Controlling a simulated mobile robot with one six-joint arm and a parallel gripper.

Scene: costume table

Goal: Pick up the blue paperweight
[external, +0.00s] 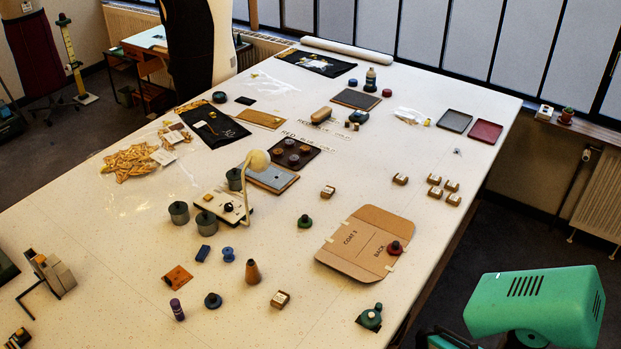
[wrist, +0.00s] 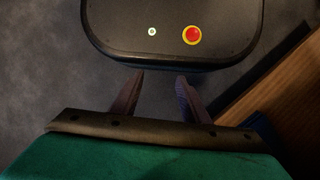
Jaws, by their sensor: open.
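My gripper (wrist: 160,76) is open and empty in the wrist view, over my own dark base with a red button. The paperweight is not in the wrist view. In the external view my green arm is at the lower right, off the table's right side, far from the paperweight; the fingers do not show there.
A red paperweight (external: 394,248) sits on flat cardboard (external: 345,262). A wooden edge (wrist: 285,100) shows right of my gripper.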

